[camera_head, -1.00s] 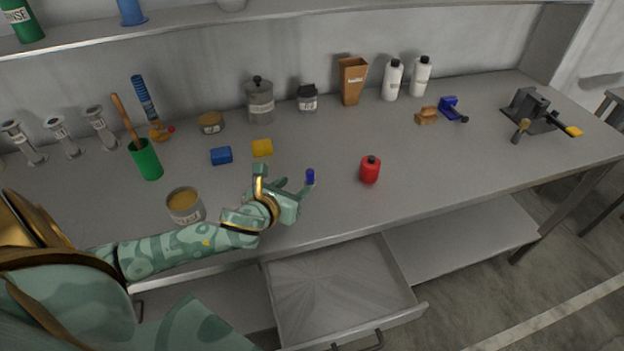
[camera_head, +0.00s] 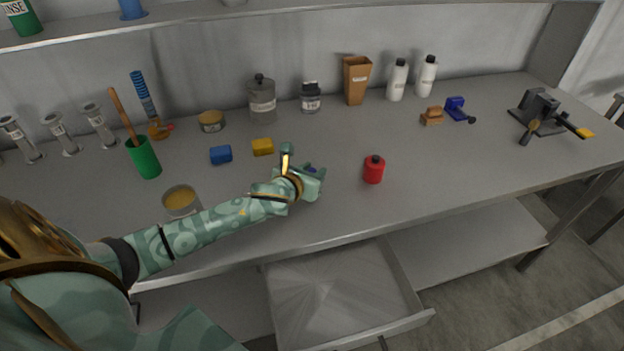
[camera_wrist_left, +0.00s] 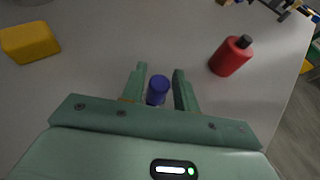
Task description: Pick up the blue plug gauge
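The blue plug gauge (camera_wrist_left: 158,90) is a small dark blue cylinder standing on the grey bench. In the left wrist view it is between the two green fingers of my left gripper (camera_wrist_left: 160,78), with a narrow gap on each side. The fingers look open around it, not closed on it. In the head view my left gripper (camera_head: 308,168) hides most of the gauge; only a bit of blue (camera_head: 311,169) shows. My right gripper is in neither view.
A red bottle (camera_head: 374,170) stands to the right of the gripper. A yellow block (camera_head: 263,147) and a blue block (camera_head: 221,155) lie to the left, and a tin (camera_head: 181,201) stands near the front. An open drawer (camera_head: 340,290) juts out below the bench edge.

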